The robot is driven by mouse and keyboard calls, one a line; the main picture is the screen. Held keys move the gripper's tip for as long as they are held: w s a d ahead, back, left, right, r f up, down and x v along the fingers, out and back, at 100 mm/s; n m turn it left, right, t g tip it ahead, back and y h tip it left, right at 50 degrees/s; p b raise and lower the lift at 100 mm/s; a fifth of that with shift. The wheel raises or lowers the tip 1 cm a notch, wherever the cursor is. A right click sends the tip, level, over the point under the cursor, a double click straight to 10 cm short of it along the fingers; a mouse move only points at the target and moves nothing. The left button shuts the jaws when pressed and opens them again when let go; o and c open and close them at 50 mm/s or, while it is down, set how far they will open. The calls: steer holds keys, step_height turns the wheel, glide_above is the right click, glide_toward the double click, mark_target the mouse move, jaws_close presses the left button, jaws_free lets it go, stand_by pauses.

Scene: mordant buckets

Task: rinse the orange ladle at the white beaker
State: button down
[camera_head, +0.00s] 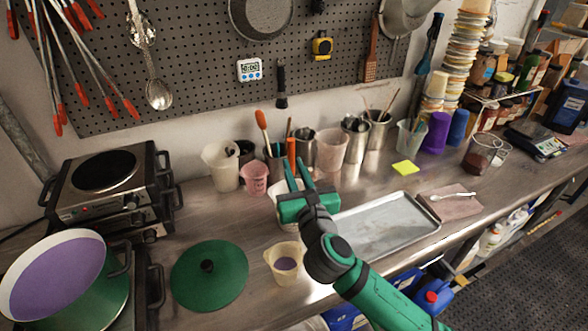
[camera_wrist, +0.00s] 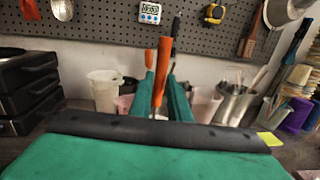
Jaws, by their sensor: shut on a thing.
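My gripper (camera_head: 296,170) is over the back middle of the bench, with its green fingers pointing towards the wall. It is shut on the orange ladle (camera_wrist: 164,60), whose upright orange handle shows between the fingers in the wrist view. The handle also shows in the head view (camera_head: 291,152). The ladle's lower end is hidden by my gripper. A white vessel (camera_head: 283,216) stands under my gripper, mostly covered by it. A taller white beaker (camera_head: 222,166) stands further left near the wall; it also shows in the wrist view (camera_wrist: 104,92). I cannot tell which is the task's beaker.
A pink beaker (camera_head: 255,178) and several metal cups of tools stand along the wall. In front are a cream beaker with purple liquid (camera_head: 285,263) and a green lid (camera_head: 210,274). A metal tray (camera_head: 385,228) lies right. A pot (camera_head: 62,279) and hot plate (camera_head: 106,176) are left.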

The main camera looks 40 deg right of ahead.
steer(key=shift+w+d, duration=0.3)
steer(key=shift+d, duration=0.15)
steer(key=shift+a, duration=0.1)
steer(key=shift+s+a, duration=0.45)
steer(key=shift+a, duration=0.1)
steer(key=shift+w+d, duration=0.1)
steer(key=shift+w+d, duration=0.35)
steer(key=shift+d, duration=0.2)
steer(key=shift+a, duration=0.1)
